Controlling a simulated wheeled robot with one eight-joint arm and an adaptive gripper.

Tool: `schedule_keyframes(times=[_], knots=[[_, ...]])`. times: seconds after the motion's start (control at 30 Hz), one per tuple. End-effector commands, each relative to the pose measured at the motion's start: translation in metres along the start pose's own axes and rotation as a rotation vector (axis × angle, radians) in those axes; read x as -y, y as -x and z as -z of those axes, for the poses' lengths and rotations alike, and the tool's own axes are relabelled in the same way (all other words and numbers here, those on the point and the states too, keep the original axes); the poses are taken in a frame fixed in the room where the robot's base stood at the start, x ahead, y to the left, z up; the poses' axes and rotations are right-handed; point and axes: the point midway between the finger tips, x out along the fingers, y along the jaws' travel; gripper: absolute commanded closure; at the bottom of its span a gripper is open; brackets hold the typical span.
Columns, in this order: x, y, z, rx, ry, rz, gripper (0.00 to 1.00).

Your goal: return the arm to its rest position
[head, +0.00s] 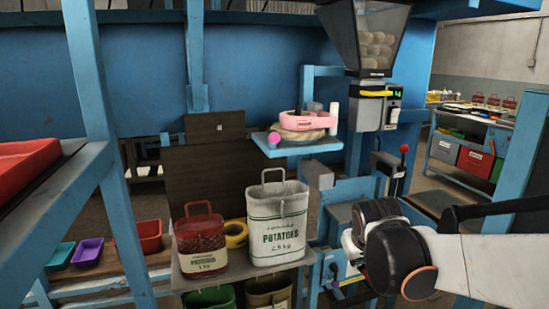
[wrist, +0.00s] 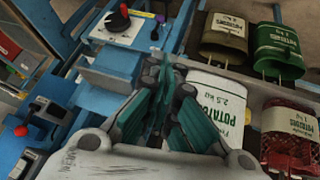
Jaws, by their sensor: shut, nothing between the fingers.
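My gripper (wrist: 168,105) shows in the wrist view with its teal-padded fingers closed and nothing held between them. In the head view my arm reaches in from the right edge, and its dark joint hides most of the gripper. A white potato sack (head: 278,228) stands upright on the shelf left of my arm. It also shows in the wrist view (wrist: 222,86), partly behind the fingers. A red mesh sack (head: 201,243) stands to its left. A green sack (wrist: 279,45) and an olive-brown sack (wrist: 224,38) show in the wrist view.
A blue machine with a clear hopper (head: 372,35) rises behind my arm. A red-knobbed lever (head: 403,150) stands close to the arm. A small blue shelf (head: 298,147) holds a pink item. A blue post (head: 95,130) stands at the left.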

Motion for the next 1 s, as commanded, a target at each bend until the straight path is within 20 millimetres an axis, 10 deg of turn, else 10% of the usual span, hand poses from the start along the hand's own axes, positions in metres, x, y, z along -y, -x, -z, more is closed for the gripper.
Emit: schedule_keyframes(times=[0.5, 1.0], knots=[[0.005, 0.101, -0.087, -0.016, -0.113, 0.057, 1.0], [0.021, 0.141, -0.163, -0.028, -0.199, 0.1, 1.0]])
